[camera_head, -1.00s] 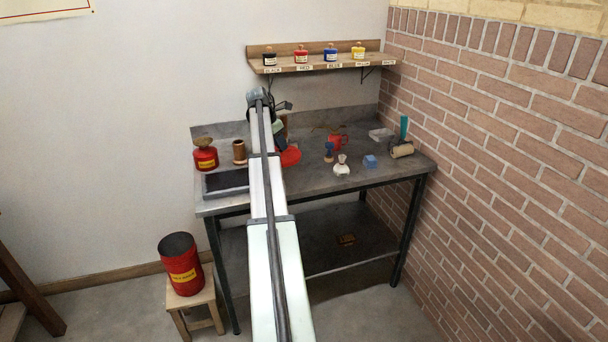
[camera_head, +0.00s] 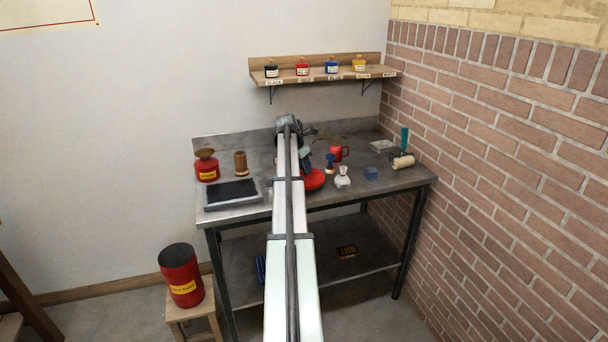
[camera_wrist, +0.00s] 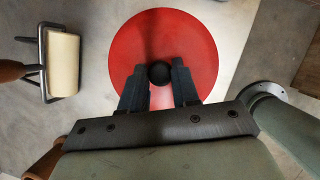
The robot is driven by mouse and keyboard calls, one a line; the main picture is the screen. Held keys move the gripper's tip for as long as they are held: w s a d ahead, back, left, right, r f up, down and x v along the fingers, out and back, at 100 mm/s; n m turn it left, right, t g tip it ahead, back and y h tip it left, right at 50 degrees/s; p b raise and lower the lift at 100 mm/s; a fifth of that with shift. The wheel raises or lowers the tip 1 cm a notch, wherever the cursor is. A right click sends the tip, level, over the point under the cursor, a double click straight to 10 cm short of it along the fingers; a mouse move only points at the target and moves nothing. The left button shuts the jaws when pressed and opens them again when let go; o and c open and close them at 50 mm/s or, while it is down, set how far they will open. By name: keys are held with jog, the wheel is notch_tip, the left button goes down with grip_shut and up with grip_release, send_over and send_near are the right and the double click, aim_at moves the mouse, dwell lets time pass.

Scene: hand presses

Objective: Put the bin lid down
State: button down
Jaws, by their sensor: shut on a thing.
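The bin lid (camera_wrist: 190,40) is a round red disc with a black knob (camera_wrist: 158,72), seen from above in the wrist view. My gripper (camera_wrist: 158,86) is shut on the knob, one finger on each side. In the head view the red lid (camera_head: 314,180) shows right of my arm, near the front part of the bench; whether it touches the top I cannot tell. The red bin (camera_head: 181,280) with a yellow label stands open on a small wooden stool (camera_head: 180,311), left of the bench.
A roller (camera_wrist: 62,65) lies left of the lid in the wrist view. The brick wall bounds the right side.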

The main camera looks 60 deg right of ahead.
aim_at(304, 172)
jog(key=shift+f, duration=1.7)
jog(key=shift+f, duration=0.1)
jog(key=c, duration=0.8)
grip_release()
jog(key=v, duration=1.2)
jog(key=shift+w+a, duration=0.1)
